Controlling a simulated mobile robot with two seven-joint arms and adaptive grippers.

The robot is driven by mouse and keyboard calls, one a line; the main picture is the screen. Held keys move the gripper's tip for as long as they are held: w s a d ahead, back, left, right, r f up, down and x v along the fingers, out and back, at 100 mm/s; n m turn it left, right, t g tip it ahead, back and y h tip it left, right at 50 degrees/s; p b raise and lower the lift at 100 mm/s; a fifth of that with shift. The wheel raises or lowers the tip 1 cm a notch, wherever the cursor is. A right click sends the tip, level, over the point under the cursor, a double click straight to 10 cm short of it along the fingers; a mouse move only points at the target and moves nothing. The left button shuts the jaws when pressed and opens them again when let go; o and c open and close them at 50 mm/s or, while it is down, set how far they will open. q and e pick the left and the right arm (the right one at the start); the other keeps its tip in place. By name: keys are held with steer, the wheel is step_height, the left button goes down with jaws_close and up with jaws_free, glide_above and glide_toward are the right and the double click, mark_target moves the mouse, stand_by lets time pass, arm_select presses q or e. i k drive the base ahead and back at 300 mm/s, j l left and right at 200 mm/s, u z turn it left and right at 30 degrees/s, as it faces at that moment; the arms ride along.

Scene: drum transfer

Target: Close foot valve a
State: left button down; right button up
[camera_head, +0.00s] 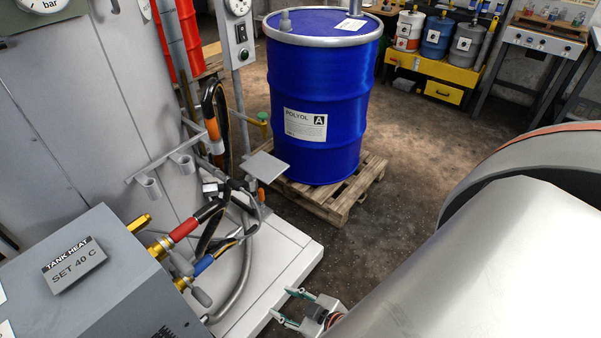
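No label in view reads foot valve a, so I cannot tell for certain which fitting it is. A brass fitting with a yellow handle (135,222) joins a red-sleeved hose end (183,230) beside the grey heater box. A second brass fitting (183,283) joins a blue-sleeved hose end (203,265) just below. The blue drum marked POLYOL A (318,95) stands upright on a wooden pallet (340,205). My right gripper (291,306) is open and empty at the bottom centre, to the right of the fittings and apart from them. My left gripper is not in view.
The grey TANK HEAT box (100,280) fills the lower left. A pale plinth (285,252) and looping hoses lie between it and my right gripper. A small grey plate (264,167) sits before the drum. Bare floor (420,150) lies right of the pallet.

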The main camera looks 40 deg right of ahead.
mark_target(260, 192)
steer(key=z, duration=0.9)
steer(key=i+l+u, duration=0.15)
steer(key=l, duration=0.35)
steer(key=i+l+u, duration=0.15)
steer(key=l, duration=0.35)
steer(key=i+l+u, duration=0.1)
steer(key=i+l, duration=0.15)
steer(key=l, duration=0.3)
steer(key=i+l+u, duration=0.15)
steer(key=l, duration=0.4)
steer(key=i+l+u, duration=0.15)
steer(key=l, duration=0.4)
steer(key=l+u, duration=0.15)
steer(key=l, duration=0.4)
steer(key=i, duration=0.05)
